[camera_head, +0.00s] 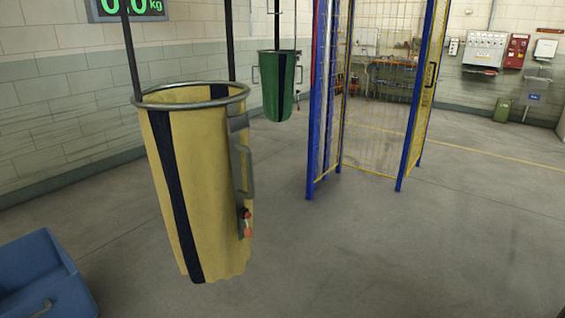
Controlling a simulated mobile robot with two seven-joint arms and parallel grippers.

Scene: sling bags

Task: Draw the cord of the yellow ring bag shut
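The yellow ring bag (208,200) hangs at the left of the head view. A grey metal ring (195,105) rims its top, and dark straps run up from it. A dark stripe runs down its front. A grey handle or bracket (243,165) sits on its right side, with a small red and orange fitting (246,222) below it. I cannot tell whether that fitting belongs to the cord. The bag's inside is mostly hidden. Neither of my grippers is in view.
A green ring bag (270,85) hangs farther back. A blue bin (45,275) stands at the lower left. A cage with blue posts (413,110) and yellow mesh stands behind to the right. A scale display (128,8) shows at the top left. The floor at right is clear.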

